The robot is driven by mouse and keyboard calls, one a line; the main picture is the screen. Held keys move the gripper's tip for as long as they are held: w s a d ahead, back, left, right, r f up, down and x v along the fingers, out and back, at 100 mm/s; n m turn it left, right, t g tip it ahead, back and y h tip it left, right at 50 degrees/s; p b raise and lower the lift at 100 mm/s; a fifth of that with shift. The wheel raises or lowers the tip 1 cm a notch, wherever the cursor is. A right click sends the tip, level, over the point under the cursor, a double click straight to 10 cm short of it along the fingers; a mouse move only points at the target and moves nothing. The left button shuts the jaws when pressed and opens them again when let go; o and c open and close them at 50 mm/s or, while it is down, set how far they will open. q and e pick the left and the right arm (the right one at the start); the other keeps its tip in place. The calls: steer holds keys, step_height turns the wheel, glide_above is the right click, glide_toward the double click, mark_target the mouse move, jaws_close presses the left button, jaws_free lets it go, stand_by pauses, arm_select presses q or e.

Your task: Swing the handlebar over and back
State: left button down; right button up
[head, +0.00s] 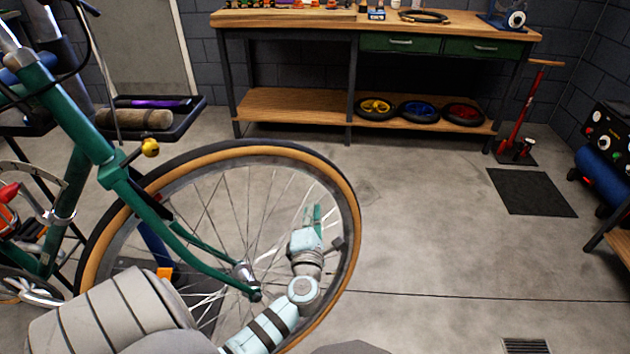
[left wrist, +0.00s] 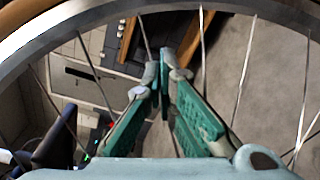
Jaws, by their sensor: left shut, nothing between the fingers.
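A green bicycle frame and fork (head: 130,188) stand at the left of the head view. The front wheel (head: 348,190) has a tan-sided tyre and thin spokes; its rim also shows across the top of the left wrist view (left wrist: 70,30). My left gripper (head: 313,214) overlaps the wheel's right half in the head view. In the left wrist view its green fingers (left wrist: 165,62) meet at the tips, empty, among spokes. I cannot tell whether they touch any. My right gripper is out of view.
A wooden workbench (head: 290,105) with wheels on its lower shelf stands at the back. A red floor pump (head: 525,115) and a dark mat (head: 532,192) are at the right. A black tray (head: 180,115) is behind the bicycle.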

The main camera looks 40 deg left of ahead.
arm_select(q)
steer(key=w+r+b, duration=0.1)
steer(key=w+b, duration=0.1)
steer(key=w, duration=0.4)
steer(key=shift+a, duration=0.25)
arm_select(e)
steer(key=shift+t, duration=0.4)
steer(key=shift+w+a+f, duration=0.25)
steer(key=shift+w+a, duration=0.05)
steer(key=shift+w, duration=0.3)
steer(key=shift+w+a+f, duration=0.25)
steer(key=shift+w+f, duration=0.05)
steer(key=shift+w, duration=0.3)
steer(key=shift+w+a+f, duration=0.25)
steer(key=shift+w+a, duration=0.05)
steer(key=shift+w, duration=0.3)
arm_select(q)
steer(key=shift+w+r, duration=0.1)
